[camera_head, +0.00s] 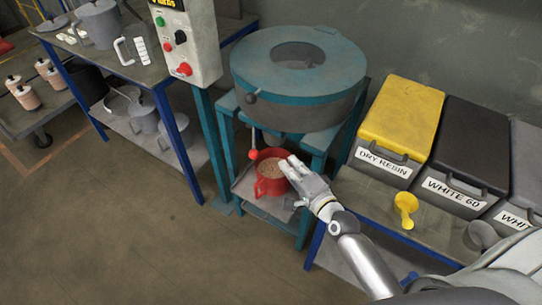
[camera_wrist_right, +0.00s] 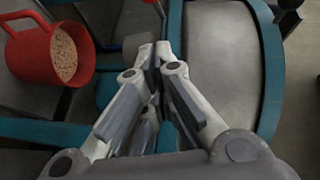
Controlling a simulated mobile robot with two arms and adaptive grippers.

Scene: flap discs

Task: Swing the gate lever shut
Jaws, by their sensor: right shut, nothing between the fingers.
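The gate lever (camera_head: 253,153) is a thin rod with a red ball end, hanging down under the front of the round teal-and-grey drum machine (camera_head: 297,64). A red jug (camera_head: 270,186) filled with brown granules stands below the drum; it also shows at the upper left of the right wrist view (camera_wrist_right: 28,52). My right gripper (camera_head: 289,164) is over the right side of the jug's top in the head view, to the right of the red ball and apart from it. Its fingers are closed together and empty, also in the right wrist view (camera_wrist_right: 154,52). My left gripper is not in view.
The teal stand's legs (camera_head: 317,180) rise beside the jug. A bench on the right holds a yellow-lidded bin (camera_head: 402,112), a dark bin (camera_head: 466,150) and a yellow scoop (camera_head: 405,208). A control box (camera_head: 187,45) stands left. The floor in front is clear.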

